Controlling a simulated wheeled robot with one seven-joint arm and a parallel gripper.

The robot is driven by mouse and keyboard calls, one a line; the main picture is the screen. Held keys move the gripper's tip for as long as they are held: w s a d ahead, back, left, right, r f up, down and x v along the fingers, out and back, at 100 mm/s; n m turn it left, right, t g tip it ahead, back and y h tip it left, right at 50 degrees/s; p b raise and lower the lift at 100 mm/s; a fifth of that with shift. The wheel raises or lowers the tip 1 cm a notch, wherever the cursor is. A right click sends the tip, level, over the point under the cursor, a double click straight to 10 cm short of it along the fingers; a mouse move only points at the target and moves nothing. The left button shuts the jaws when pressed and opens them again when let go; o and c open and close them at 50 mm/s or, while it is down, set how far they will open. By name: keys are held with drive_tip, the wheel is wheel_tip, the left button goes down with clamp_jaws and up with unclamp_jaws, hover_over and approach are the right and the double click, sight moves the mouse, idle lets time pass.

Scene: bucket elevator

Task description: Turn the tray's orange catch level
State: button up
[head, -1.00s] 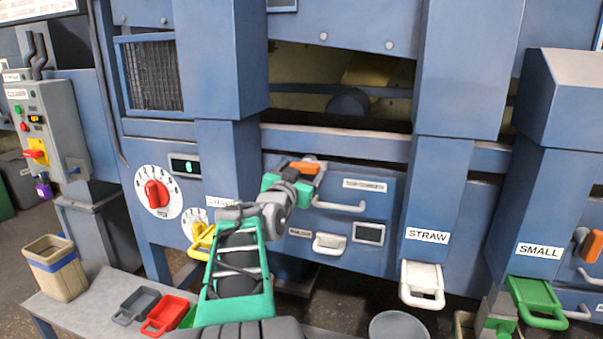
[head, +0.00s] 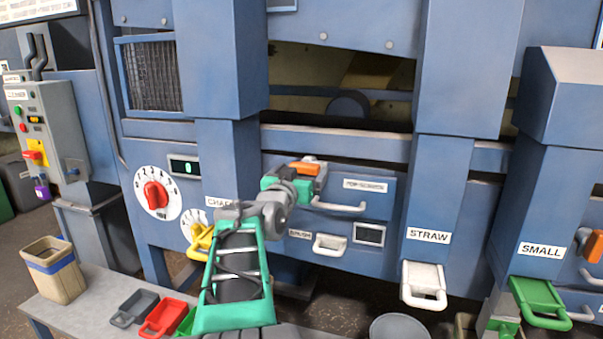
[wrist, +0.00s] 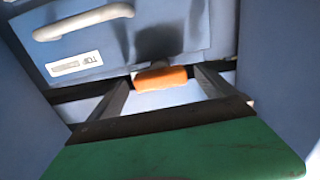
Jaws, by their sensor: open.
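The orange catch (head: 303,168) sits at the top left of the tray front labelled top screen (head: 372,202), above its white handle (head: 338,207). It looks close to level in the head view. My gripper (head: 300,182) is at the catch, its fingers partly hidden by its own wrist. In the wrist view the orange catch (wrist: 160,78) lies between the tips of my two open fingers (wrist: 160,88), with a gap on each side. A pale mount shows behind it.
Blue columns stand on both sides. A dial with a red knob (head: 156,195) is left. Red (head: 164,317) and grey scoops (head: 134,308) lie on the bench.

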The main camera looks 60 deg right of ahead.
drive_tip(key=s+a, duration=0.1)
drive_tip(key=a, duration=0.6)
drive_tip(key=shift+a, duration=0.35)
drive_tip(key=shift+s, duration=0.1)
